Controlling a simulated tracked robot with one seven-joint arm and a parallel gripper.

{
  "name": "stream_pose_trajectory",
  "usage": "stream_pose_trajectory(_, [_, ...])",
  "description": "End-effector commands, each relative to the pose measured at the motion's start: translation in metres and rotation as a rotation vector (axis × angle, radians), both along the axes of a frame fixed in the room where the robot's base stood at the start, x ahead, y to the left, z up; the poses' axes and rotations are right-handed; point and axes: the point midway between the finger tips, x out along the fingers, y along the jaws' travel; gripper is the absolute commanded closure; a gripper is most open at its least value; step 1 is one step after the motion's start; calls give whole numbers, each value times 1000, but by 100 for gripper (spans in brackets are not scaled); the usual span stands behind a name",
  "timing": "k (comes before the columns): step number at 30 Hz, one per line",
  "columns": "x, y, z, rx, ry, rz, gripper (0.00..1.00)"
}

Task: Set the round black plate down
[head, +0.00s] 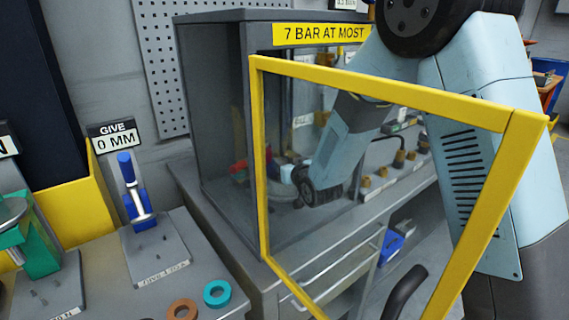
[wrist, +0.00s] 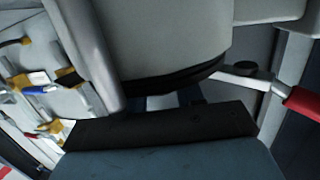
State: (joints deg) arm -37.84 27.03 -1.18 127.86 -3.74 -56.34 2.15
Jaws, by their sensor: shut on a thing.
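My gripper (wrist: 170,101) shows in the wrist view as two short dark fingers past the black bar of my wrist. It is shut on the round black plate (wrist: 172,84), seen only as a thin dark curved edge. A large pale grey rounded body (wrist: 160,40) stands directly above and beyond the plate and hides most of it. I cannot tell whether plate and body touch. In the head view my wrist end (head: 318,194) is inside the grey cabinet (head: 215,125), low down, behind the yellow-framed door; the fingers and plate cannot be made out there.
The yellow door frame (head: 257,160) stands close around my arm. A lever with a red grip (wrist: 300,103) lies right of the grey body. Brass and blue-handled fittings (wrist: 35,88) are at left. A bench with two rings (head: 217,293) is outside the cabinet.

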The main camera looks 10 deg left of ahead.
Motion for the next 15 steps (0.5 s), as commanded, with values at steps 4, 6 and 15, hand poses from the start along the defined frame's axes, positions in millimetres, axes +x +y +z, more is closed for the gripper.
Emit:
stream_pose_trajectory(4, [0,0,2,2,-2,0,100])
stream_pose_trajectory(6, [0,0,1,1,-2,0,100])
stream_pose_trajectory(15, [0,0,-3,0,0,-1,50])
